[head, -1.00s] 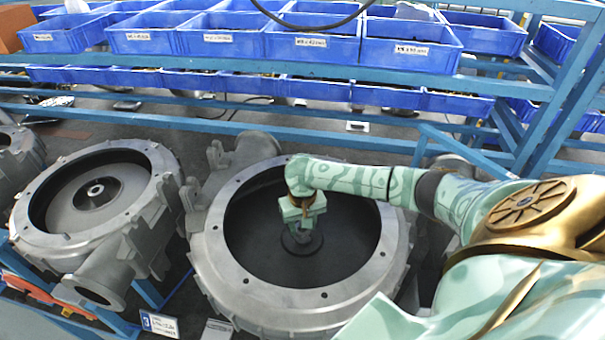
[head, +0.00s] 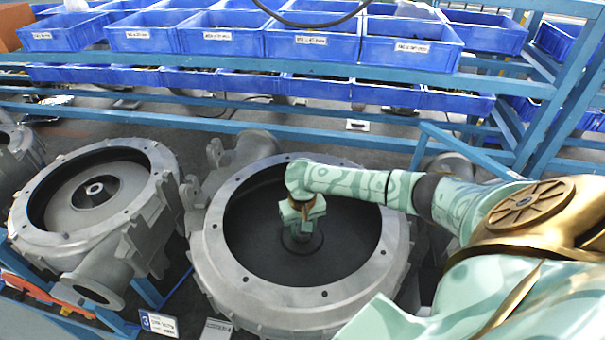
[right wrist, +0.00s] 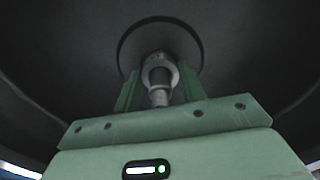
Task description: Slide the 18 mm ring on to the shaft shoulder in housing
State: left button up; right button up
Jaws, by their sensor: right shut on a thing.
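The housing (head: 208,255) is a large grey metal casting with a bolted rim and a dark bowl. My right gripper (head: 302,231) is inside it, pointing down over the dark round hub at the centre. In the right wrist view my right gripper (right wrist: 158,82) has its two green fingers shut on the sides of a small grey metal ring (right wrist: 174,75). The shaft (right wrist: 158,97) shows at the ring's opening, and the ring appears to be around it. The shoulder is not clearly visible, so I cannot tell whether the ring touches it. My left gripper is out of view.
A second similar housing (head: 60,235) stands to the left with an open bowl and hub. A blue rack with several blue bins (head: 312,45) runs behind. A small label card (head: 160,325) stands in front. The housing's raised rim surrounds my right wrist.

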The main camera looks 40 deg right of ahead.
jog(key=shift+f, duration=0.4)
dwell(0.8)
jog(key=o, duration=1.1)
jog(key=shift+r, duration=0.1)
notch_tip(320, 180, up, 16)
jog(key=p, duration=0.3)
